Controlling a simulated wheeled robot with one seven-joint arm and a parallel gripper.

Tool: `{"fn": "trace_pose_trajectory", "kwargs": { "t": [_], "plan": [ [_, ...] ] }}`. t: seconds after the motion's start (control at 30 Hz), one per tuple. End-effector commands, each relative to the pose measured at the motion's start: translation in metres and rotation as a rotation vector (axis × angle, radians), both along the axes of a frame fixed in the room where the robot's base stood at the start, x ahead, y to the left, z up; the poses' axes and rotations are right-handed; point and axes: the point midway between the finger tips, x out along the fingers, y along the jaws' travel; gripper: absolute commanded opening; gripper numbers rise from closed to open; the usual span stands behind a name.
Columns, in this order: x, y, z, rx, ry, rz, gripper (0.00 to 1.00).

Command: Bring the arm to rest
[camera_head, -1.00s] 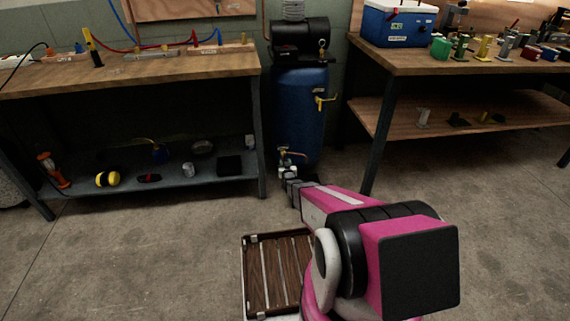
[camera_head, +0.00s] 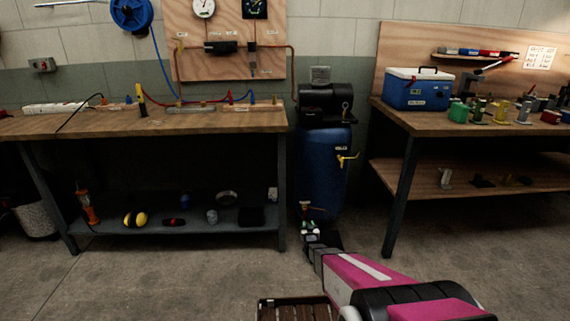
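My pink and black arm (camera_head: 372,278) reaches in from the bottom right of the head view and points away from me. My gripper (camera_head: 312,238) is at its far end, low in front of the blue compressor tank (camera_head: 324,172). It appears near a small brass and red valve fitting (camera_head: 306,208) at the tank's foot. The gripper is small and dark here, so I cannot tell whether its fingers are apart or touch anything.
A wooden workbench (camera_head: 215,121) with a lower shelf stands left. Another bench (camera_head: 440,122) stands right, with a blue cooler (camera_head: 418,90) on it. A slatted wooden platform (camera_head: 295,311) lies on the floor below my arm. Open concrete floor (camera_head: 170,275) is at left.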

Motion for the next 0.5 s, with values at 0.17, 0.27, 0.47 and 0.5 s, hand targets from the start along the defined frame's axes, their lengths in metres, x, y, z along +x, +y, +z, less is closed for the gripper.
{"fn": "trace_pose_trajectory", "kwargs": {
  "t": [0.17,0.27,0.47,0.5],
  "plan": [
    [-0.014,0.000,0.026,-0.001,0.132,0.000,0.36],
    [-0.028,0.000,0.044,-0.003,0.255,0.000,0.36],
    [-0.074,0.000,0.083,-0.005,0.539,0.001,0.36],
    [-0.086,0.000,0.092,-0.006,0.598,0.001,0.36]
  ]
}}
